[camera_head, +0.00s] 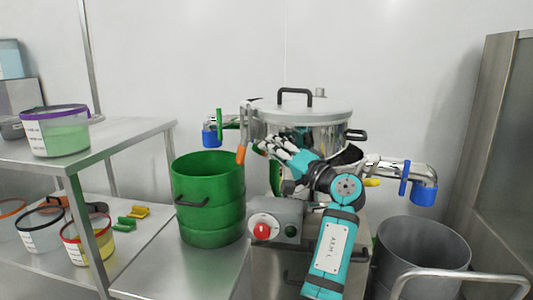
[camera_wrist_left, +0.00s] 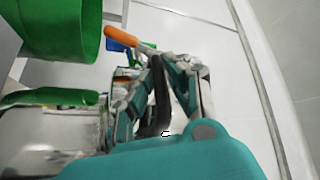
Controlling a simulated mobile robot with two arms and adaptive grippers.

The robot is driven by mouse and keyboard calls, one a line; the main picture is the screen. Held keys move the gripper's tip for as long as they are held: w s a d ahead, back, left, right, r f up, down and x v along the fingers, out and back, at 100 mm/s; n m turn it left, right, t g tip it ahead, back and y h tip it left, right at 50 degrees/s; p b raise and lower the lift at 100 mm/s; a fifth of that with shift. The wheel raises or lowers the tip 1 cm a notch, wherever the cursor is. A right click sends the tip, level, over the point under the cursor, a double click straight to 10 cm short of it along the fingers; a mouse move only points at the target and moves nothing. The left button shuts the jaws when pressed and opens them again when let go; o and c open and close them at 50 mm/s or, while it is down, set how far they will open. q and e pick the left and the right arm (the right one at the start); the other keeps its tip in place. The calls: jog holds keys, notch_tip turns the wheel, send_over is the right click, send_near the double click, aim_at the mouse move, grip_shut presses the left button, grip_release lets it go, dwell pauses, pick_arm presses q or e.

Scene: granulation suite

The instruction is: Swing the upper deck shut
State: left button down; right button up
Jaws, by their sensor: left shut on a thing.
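The upper deck (camera_head: 330,135) is a shiny steel drum with a grey lid (camera_head: 300,108) and black handles, standing upright at the centre of the head view. My left gripper (camera_head: 272,148) reaches to its front left side. In the left wrist view my gripper (camera_wrist_left: 172,75) is shut on a black bar handle (camera_wrist_left: 160,100), which lies between its fingers. The arm hides much of the deck's lower edge and what is beneath it, so I cannot tell how far the deck is aligned. My right gripper is not in view.
An orange-handled lever (camera_head: 241,154) hangs left of the deck. A green drum (camera_head: 208,205) stands on the steel bench at left. A grey control box (camera_head: 278,220) with a red knob is in front. Blue-capped pipe (camera_head: 424,184) and a grey bin (camera_head: 420,250) are at right.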

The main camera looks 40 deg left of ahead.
pick_arm(q)
jog(key=shift+w+d+g, duration=0.2)
jog(key=shift+d+g, duration=0.2)
jog(key=shift+d, duration=0.3)
jog(key=c, duration=1.3)
grip_release()
jog(key=shift+c, duration=0.2)
jog(key=v, duration=1.2)
jog(key=shift+c, duration=0.2)
